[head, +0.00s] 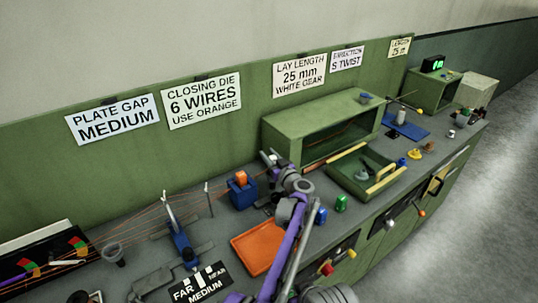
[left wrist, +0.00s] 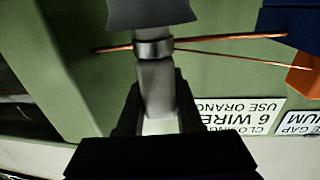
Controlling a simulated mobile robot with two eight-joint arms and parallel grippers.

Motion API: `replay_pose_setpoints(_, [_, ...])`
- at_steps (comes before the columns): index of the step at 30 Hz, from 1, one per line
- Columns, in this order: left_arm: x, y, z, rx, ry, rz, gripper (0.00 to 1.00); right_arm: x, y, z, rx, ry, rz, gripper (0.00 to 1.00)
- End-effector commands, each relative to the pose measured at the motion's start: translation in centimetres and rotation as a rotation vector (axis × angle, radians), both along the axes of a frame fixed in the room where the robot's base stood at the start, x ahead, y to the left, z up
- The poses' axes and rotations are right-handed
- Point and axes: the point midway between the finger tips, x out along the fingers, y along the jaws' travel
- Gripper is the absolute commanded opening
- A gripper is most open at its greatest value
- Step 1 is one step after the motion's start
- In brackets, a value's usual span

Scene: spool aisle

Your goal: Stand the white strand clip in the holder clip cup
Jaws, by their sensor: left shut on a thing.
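My left gripper (head: 268,158) is in front of the left end of the green open-fronted box. In the left wrist view its dark fingers (left wrist: 157,118) are shut on a pale grey-white piece (left wrist: 157,90), which looks like the white strand clip. A grey ring (left wrist: 153,48) sits across the upper part of this piece, with copper wire (left wrist: 215,40) running out from it to both sides. In the head view the held piece is too small to make out. I cannot tell which cup is the holder clip cup; a grey cup (head: 113,253) stands at the left of the bench.
The green box (head: 330,117) stands behind my gripper. An orange tray (head: 262,247), a blue block with an orange top (head: 241,190) and green and blue pieces stand near my arm. A green tray (head: 350,180) lies to the right. Copper wires (head: 150,220) cross the bench at left.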

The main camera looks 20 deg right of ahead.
Motion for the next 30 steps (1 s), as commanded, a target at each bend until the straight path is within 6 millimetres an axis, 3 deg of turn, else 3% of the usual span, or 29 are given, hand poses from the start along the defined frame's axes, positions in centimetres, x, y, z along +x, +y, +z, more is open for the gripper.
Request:
replay_pose_setpoints(10, [0.01, 0.01, -0.24, 0.000, 0.000, 0.000, 0.00, -0.02, 0.00, -0.03, 0.000, 0.000, 0.000, 0.50])
replay_pose_setpoints(11, [0.01, 0.01, -0.24, 0.000, 0.000, 0.000, 0.36, -0.02, 0.00, -0.03, 0.000, 0.000, 0.000, 0.50])
replay_pose_setpoints(15, [0.01, 0.01, -0.24, 0.000, 0.000, 0.000, 0.62, -0.02, 0.00, -0.03, 0.000, 0.000, 0.000, 0.50])
replay_pose_setpoints(17, [0.01, 0.01, -0.23, 0.000, 0.000, 0.000, 0.70, -0.02, 0.00, -0.03, 0.000, 0.000, 0.000, 0.50])
replay_pose_setpoints(30, [-0.72, -0.15, -0.50, 0.000, 0.002, -0.001, 0.70, -0.36, 0.00, -0.90, 0.000, 0.007, 0.000, 0.50])
